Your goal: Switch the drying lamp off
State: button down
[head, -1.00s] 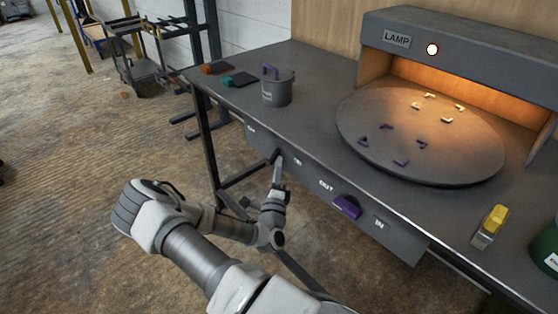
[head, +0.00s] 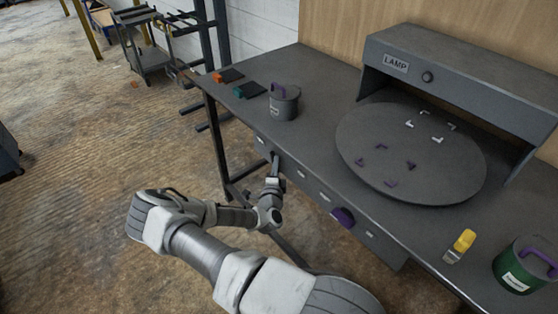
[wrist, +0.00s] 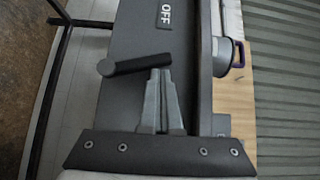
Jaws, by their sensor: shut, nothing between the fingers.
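The lamp hood (head: 455,82), marked LAMP, stands over the round turntable at the back of the bench. Its round indicator (head: 428,77) is dark and no warm light shows under the hood. In the wrist view a black lever (wrist: 136,65) on the bench's front panel lies nearly across the picture, beside an OFF label (wrist: 167,15). My gripper (head: 274,163) is at the left part of this front panel. In the wrist view my gripper's fingers (wrist: 160,80) are shut and empty, with their tips at the lever; I cannot tell whether they touch it.
The turntable (head: 365,125) carries several white and purple corner marks. A purple handle (head: 342,217) sticks out of the front panel. The floor at left is mostly clear.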

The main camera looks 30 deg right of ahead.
jog(key=shift+w+a+r+p, duration=0.1)
jog(key=shift+w+p, duration=0.5)
jog(key=shift+w, duration=0.4)
jog(key=v, duration=1.7)
jog(key=shift+s, duration=0.25)
jog(key=shift+a, duration=0.1)
